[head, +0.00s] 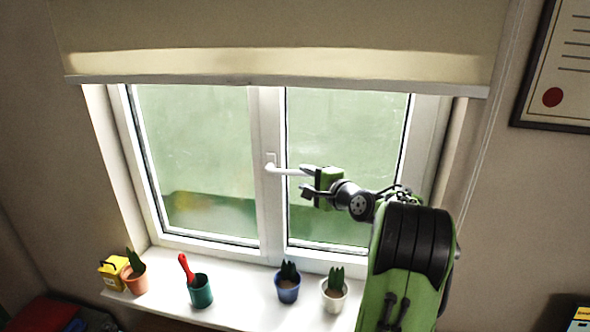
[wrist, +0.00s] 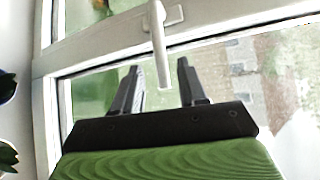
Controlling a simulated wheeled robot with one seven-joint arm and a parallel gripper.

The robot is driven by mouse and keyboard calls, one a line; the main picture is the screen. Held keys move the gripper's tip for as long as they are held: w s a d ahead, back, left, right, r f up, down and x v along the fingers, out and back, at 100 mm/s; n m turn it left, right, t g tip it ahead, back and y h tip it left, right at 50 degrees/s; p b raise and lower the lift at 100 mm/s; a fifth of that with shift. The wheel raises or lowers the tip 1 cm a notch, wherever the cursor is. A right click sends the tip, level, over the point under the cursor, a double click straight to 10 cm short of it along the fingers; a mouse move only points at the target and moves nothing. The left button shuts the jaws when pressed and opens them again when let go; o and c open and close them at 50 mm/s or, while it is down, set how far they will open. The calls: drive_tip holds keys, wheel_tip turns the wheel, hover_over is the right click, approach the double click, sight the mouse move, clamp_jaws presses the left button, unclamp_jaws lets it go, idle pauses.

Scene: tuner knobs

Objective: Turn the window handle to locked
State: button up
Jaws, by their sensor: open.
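The white window handle (head: 285,171) is mounted on the middle frame of the window (head: 267,130). Its lever points sideways to the right in the head view. My gripper (head: 306,180) is at the lever's free end, with its green and black body to the right. In the wrist view the handle (wrist: 160,45) reaches down between the two dark fingers of my gripper (wrist: 158,80). The fingers are open, with a gap on each side of the lever. I see no contact.
The white sill (head: 240,300) below holds a yellow box (head: 113,272), a teal pot (head: 200,291) with a red-handled tool, and several potted plants, such as the blue pot (head: 288,288). A rolled blind (head: 280,40) hangs above. A cord (head: 480,150) hangs at the right.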

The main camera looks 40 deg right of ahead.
sight(297, 173)
drive_tip(key=w+p, duration=0.1)
drive_tip(key=w, duration=0.4)
drive_tip(key=shift+d+f, duration=0.1)
drive_tip(key=shift+f, duration=0.05)
drive_tip(key=shift+w+d+f, duration=0.15)
drive_tip(key=shift+w, duration=0.25)
drive_tip(key=shift+s, duration=0.1)
clamp_jaws()
